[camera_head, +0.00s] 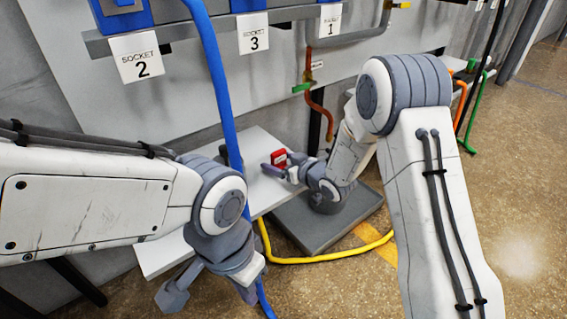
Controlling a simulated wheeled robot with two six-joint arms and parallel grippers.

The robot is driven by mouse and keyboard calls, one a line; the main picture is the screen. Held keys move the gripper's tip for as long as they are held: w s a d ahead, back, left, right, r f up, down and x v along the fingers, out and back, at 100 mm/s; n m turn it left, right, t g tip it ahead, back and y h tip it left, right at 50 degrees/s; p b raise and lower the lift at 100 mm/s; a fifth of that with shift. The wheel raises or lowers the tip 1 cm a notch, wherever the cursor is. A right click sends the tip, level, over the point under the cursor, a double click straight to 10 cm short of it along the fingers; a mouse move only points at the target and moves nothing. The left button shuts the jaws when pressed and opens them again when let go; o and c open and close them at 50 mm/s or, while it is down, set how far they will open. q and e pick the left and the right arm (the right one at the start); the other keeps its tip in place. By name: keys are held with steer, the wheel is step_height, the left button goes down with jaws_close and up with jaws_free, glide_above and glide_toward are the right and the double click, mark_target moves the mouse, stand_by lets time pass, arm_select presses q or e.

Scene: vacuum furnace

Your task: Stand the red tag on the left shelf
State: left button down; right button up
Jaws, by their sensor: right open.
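The small red tag (279,157) stands at the far part of the white left shelf (262,142), apparently upright. My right gripper (282,168) is right at the tag, its open fingers on the near side or around it; I cannot tell whether they touch it. The tag's lower part is partly hidden by the fingers. My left gripper (209,295) is open and empty, low in front of the shelf's near end. My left arm and a blue hose hide the middle of the shelf.
A blue hose (214,75) hangs down across the shelf. A yellow hose (318,258) lies on the floor around a grey base plate (300,229). Panels for socket 2 (136,56), socket 3 (253,33) and socket 1 (330,20) are above.

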steer(key=p+v, duration=0.4)
steer(key=v, duration=0.7)
steer(key=s+a+r+g+h, duration=0.15)
steer(key=s+g, duration=0.25)
steer(key=s, duration=0.6)
steer(key=s+r+g+h, duration=0.3)
steer(key=s+g, duration=0.1)
steer(key=s, duration=0.7)
steer(key=s+a+r+g+h, duration=0.1)
steer(key=s+r+g+h, duration=0.2)
steer(key=s, duration=0.7)
step_height(320, 180, up, 45)
steer(key=p, duration=4.5)
